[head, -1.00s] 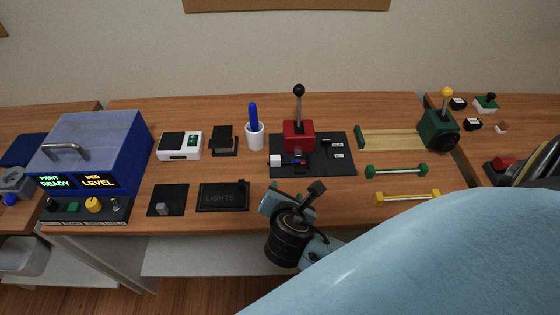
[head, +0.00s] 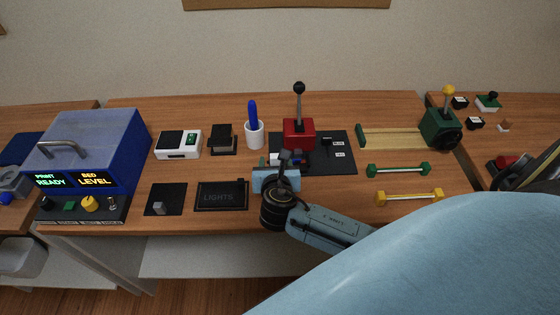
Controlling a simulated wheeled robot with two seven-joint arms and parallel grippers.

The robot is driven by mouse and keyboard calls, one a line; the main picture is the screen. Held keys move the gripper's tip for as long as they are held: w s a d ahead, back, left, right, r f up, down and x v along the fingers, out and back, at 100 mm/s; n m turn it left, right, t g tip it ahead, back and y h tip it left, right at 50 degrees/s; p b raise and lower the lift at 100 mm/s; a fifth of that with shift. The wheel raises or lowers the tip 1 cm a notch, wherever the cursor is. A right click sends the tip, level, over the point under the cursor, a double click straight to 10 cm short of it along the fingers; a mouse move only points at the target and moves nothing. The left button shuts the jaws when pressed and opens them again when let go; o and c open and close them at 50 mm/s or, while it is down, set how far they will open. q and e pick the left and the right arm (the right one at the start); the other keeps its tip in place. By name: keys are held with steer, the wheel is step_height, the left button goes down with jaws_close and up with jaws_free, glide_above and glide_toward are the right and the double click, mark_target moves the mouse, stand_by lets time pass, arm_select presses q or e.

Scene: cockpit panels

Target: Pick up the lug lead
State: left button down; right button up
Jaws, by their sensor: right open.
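A red lever press (head: 299,132) with a black-knobbed handle stands on a black mat (head: 343,164). In front of it lies a small piece with a white block (head: 275,158) at its left end. A blue part beside that block showed earlier and looks like the lug lead; I cannot be sure. My right gripper (head: 287,164) is open, its dark fingers over the front of the mat at this piece. The gripper hides most of the piece, so I cannot tell whether they touch. My left gripper is not in view.
A white cup (head: 254,134) with a blue stick stands left of the press. A LIGHTS panel (head: 221,195) lies at front left. Green-ended (head: 397,170) and yellow-ended (head: 408,197) bars lie right. A blue printer box (head: 92,150) stands far left.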

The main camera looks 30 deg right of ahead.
mark_target(275, 157)
steer(key=x, duration=0.4)
steer(key=shift+w+d+b, duration=0.1)
steer(key=shift+b, duration=0.3)
steer(key=c, duration=1.1)
